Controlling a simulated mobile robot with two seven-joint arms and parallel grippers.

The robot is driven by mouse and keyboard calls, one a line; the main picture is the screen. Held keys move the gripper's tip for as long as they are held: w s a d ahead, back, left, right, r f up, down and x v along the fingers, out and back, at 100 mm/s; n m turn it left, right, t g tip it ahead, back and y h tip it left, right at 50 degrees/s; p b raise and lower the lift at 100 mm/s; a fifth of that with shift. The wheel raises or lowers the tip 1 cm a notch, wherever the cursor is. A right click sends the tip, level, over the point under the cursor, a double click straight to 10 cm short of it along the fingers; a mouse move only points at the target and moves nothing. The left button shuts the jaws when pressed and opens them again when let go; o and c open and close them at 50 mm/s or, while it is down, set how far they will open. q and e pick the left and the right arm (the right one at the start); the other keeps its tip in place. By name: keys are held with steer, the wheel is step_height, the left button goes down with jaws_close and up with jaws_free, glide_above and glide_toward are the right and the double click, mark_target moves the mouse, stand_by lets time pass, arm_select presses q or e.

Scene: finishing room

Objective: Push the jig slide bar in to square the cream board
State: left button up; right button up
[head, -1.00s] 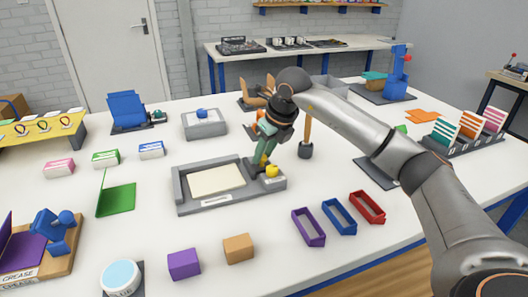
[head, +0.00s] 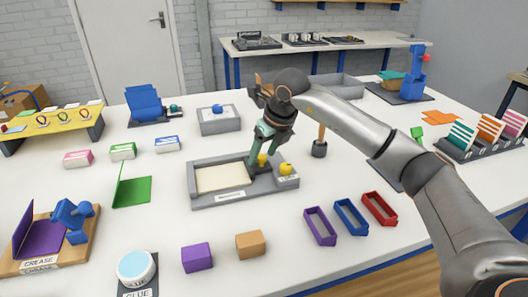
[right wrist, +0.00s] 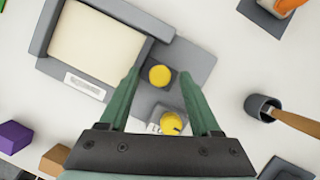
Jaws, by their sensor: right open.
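The grey jig (head: 212,201) lies on the white table with the flat cream board (head: 220,178) in its left part. The board also shows in the right wrist view (right wrist: 95,45). A dark slide bar with a yellow knob (right wrist: 160,76) is at the board's right side. My right gripper (right wrist: 160,78) is open, with one finger on each side of this knob. In the head view it comes down over the bar from above. My left gripper is out of view.
A second yellow knob (head: 285,169) sits on the jig's right end. A wooden-handled tool in a dark round holder (head: 319,149) stands to the right. Purple, blue (head: 351,217) and red frames lie in front right. Purple (head: 197,257) and tan blocks lie in front.

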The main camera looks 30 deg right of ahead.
steer(key=shift+s+r, duration=0.1)
steer(key=shift+r, duration=0.15)
steer(key=v, duration=1.2)
steer(key=shift+r+p, duration=0.1)
steer(key=shift+p, duration=0.2)
